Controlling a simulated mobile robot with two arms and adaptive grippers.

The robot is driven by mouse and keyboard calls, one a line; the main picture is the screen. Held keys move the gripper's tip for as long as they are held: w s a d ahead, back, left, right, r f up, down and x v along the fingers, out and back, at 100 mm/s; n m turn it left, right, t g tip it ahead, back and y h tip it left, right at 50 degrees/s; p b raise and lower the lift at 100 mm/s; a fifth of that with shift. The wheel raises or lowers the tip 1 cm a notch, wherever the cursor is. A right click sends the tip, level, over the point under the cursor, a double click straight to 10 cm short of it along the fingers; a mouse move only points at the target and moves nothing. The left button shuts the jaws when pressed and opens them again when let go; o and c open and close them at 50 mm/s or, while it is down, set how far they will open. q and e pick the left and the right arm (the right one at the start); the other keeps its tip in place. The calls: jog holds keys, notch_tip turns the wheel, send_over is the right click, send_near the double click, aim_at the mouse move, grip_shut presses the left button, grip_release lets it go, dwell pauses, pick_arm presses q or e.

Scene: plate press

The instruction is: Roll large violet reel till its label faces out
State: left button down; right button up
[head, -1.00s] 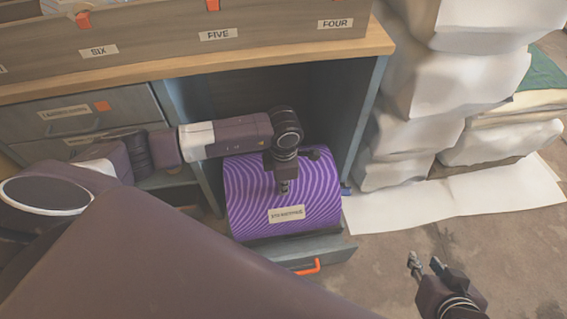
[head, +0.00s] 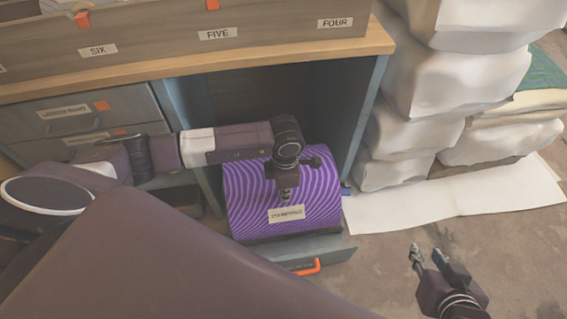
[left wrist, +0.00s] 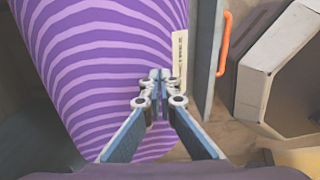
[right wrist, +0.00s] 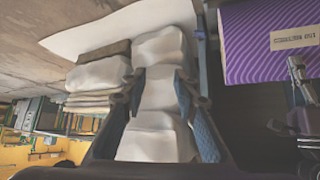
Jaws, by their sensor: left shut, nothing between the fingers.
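The large violet reel (head: 245,205) with wavy lighter stripes lies on its side in the open bay under the bench. Its pale label (head: 287,214) is on the front face, low on the curve in the head view; the print is too small to read. It also shows in the right wrist view (right wrist: 296,38). My left gripper (head: 288,196) is shut and empty, its tips at the reel's surface just above the label; contact cannot be told for sure. My right gripper (head: 430,256) is open and empty over the floor.
A low drawer front with an orange handle (head: 307,267) stands below the reel. The bay's right wall (head: 365,110) is close to the reel. White wrapped stacks (head: 435,70) and a white sheet (head: 450,195) lie to the right. Floor around my right gripper is clear.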

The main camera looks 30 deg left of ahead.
aim_at(286, 213)
pick_arm(q)
jog(key=shift+f, duration=0.1)
